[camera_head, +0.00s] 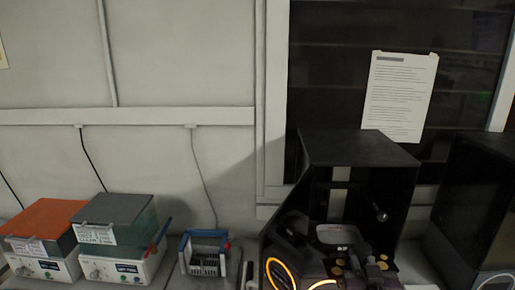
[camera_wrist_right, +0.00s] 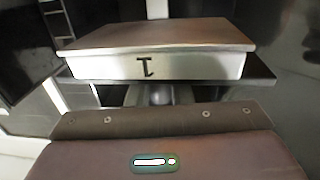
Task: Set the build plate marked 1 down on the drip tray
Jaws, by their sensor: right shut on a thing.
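The build plate marked 1 (camera_wrist_right: 200,66) fills the upper middle of the right wrist view, with a brownish top and a pale side bearing a dark 1 that reads upside down. My right gripper (camera_wrist_right: 158,95) is shut on it, at the grey post below the plate. In the head view my right gripper (camera_head: 352,262) is low in front of the open black cabinet. A grey, pale-rimmed shape (camera_head: 338,235) shows just beyond it; I cannot tell whether that is the plate. I cannot make out the drip tray for certain. My left gripper is out of view.
An open black cabinet (camera_head: 358,148) stands behind my right arm, with another dark cabinet (camera_head: 478,190) to its right. A blue-framed slotted rack (camera_head: 207,262) stands left of my arm. Farther left are an orange-lidded box (camera_head: 45,218) and a dark-lidded box (camera_head: 115,210).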

